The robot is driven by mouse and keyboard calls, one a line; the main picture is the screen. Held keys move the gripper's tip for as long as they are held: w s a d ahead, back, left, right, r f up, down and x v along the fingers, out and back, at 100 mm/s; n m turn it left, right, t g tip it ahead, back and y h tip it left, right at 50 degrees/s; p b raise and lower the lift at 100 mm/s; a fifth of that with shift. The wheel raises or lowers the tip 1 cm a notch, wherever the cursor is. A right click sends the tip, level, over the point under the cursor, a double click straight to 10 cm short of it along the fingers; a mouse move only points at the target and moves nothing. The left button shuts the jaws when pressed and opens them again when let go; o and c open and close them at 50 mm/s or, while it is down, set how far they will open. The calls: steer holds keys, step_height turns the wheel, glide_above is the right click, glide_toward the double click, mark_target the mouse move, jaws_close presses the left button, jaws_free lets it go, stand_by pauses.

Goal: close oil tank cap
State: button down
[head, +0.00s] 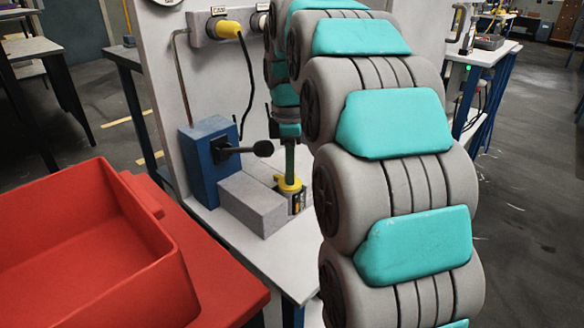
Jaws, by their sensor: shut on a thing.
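A small black-and-yellow container (297,203) stands on the white bench beside the grey block, and I take it for the oil tank. A yellow cap (289,184) is at its top, with a yellow edge sticking out to the left. My gripper (290,174) points down at the cap from above, at the end of a narrow dark green upright part. It is shut on the cap, though the fingertips are small and hard to make out. My arm hides what is right of the container. I cannot tell whether the cap is fully seated.
A blue box (207,160) with a black knobbed lever (263,148) stands left of my gripper. A grey block (252,203) is close in front. A yellow-and-black plug (229,30) with a hanging cable is on the white panel. A red bin (90,245) fills the lower left.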

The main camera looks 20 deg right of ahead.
stand_by(0.3)
steer(key=c, duration=0.6)
jaws_free()
steer(key=shift+r, duration=3.95)
